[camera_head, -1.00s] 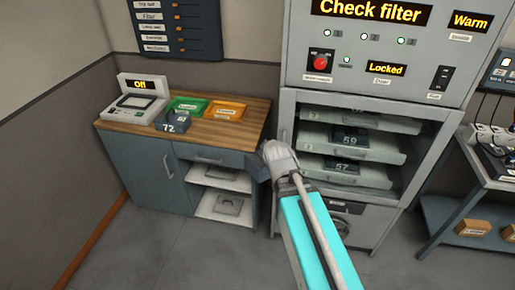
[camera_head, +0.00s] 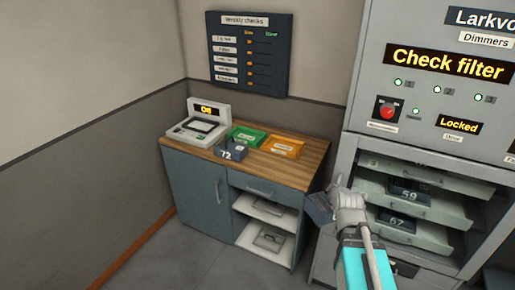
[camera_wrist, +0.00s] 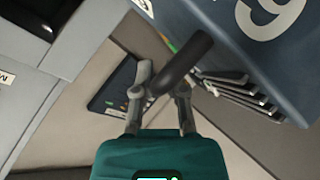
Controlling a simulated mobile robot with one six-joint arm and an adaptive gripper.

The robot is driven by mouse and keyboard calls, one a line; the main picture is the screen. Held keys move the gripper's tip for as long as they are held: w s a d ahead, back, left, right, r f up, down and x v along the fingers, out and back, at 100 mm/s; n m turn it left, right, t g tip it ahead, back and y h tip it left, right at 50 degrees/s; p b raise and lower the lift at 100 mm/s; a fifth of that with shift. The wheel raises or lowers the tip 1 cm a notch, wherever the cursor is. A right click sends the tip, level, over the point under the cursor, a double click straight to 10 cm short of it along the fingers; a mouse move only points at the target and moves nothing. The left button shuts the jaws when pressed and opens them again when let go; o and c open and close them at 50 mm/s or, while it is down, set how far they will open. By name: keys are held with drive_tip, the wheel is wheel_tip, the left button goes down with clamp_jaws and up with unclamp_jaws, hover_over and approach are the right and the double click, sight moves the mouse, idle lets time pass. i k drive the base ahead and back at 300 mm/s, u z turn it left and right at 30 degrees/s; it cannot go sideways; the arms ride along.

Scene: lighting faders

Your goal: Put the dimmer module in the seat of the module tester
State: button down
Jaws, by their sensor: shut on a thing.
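My gripper (camera_head: 338,197) is shut on a dark blue-grey dimmer module (camera_head: 318,207), in front of the rack's left edge and right of the cabinet. In the wrist view my gripper (camera_wrist: 160,90) closes around the module's dark bar handle (camera_wrist: 182,64). The module's body (camera_wrist: 225,22) fills the top right there, with part of a large white digit showing. The module tester (camera_head: 188,132), a grey box with an "Off" display, stands at the left back of the cabinet top. Its seat appears empty, with a dark recess (camera_head: 203,125).
Module 72 (camera_head: 231,152) stands on the wooden top (camera_head: 205,154) in front of the tester. A green tray (camera_head: 248,136) and an orange tray (camera_head: 283,148) lie right of it. The dimmer rack (camera_head: 346,155) has modules 59 (camera_head: 409,190) and 67 (camera_head: 397,219) in its shelves.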

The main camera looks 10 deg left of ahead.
sight(201, 127)
drive_tip(key=k, duration=1.35)
drive_tip(key=u, duration=0.5)
drive_tip(key=i, duration=0.95)
drive_tip(key=u, duration=0.95)
drive_tip(key=i, duration=1.25)
drive_tip(key=u, duration=0.1)
